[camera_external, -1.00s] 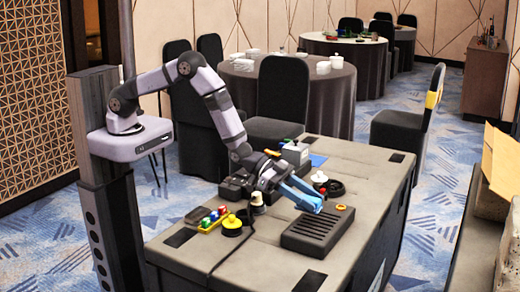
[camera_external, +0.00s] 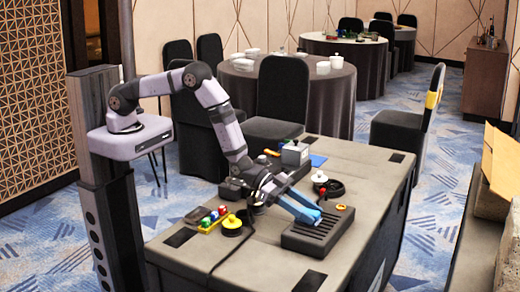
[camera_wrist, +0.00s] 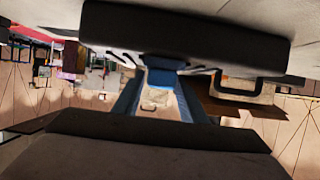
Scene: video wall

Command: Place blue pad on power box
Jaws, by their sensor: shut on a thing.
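My gripper (camera_external: 306,212) reaches down to the right with long blue fingers, at the slotted dark box (camera_external: 330,232) on the grey table. In the wrist view, the fingers of my gripper (camera_wrist: 160,88) close in on a small blue block, which looks like the blue pad (camera_wrist: 162,76), held at their tips. The pad meets the edge of a dark slab in that view; whether it rests on it or hovers, I cannot tell. In the external view the pad cannot be told apart from the blue fingers. Which box is the power box is not clear.
A black coil (camera_external: 333,188) is behind the slotted box. A yellow tray (camera_external: 212,224) with coloured pieces and a yellow round part (camera_external: 232,226) are at left.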

